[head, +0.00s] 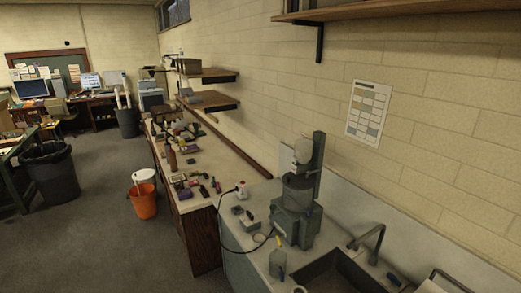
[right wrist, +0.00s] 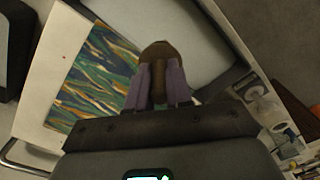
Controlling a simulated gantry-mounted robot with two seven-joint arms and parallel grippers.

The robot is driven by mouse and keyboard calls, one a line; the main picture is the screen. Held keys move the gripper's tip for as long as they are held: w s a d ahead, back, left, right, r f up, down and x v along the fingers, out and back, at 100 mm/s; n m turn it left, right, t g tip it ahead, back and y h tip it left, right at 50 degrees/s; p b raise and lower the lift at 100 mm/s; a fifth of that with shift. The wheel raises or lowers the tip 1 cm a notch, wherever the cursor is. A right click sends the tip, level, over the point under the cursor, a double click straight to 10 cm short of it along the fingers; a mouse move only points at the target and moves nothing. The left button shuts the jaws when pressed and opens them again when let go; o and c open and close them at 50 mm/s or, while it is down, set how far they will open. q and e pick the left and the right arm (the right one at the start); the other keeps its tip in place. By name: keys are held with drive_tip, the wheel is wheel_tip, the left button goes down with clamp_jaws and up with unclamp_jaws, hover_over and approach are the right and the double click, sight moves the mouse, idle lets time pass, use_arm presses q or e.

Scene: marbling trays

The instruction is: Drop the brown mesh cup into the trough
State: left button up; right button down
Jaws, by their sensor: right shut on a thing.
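In the right wrist view my right gripper (right wrist: 160,72) has purple fingers shut on the brown mesh cup (right wrist: 157,49). The cup's rounded brown top shows past the fingertips, and a brown part shows between the fingers; the rest is hidden. Beyond the cup lies a pale grey surface with a dark rim (right wrist: 224,80), which looks like the trough. The cup overlaps its near edge in the picture; I cannot tell the height between them. My left gripper is in neither view. I cannot make out the cup or trough in the head view.
A sheet with blue, green and gold marbling (right wrist: 95,75) lies on a white board left of the gripper. The head view shows a long cluttered counter (head: 228,160), a sink (head: 340,272), a green-grey machine (head: 296,222), an orange bucket (head: 142,201) and open floor at left.

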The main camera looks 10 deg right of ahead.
drive_tip(key=c, duration=0.9)
unclamp_jaws()
drive_tip(key=shift+c, duration=0.2)
drive_tip(key=shift+r, duration=0.1)
wheel_tip(320, 180, up, 10)
drive_tip(key=shift+f, duration=0.1)
drive_tip(key=shift+r+p, duration=0.35)
drive_tip(key=shift+r, duration=0.1)
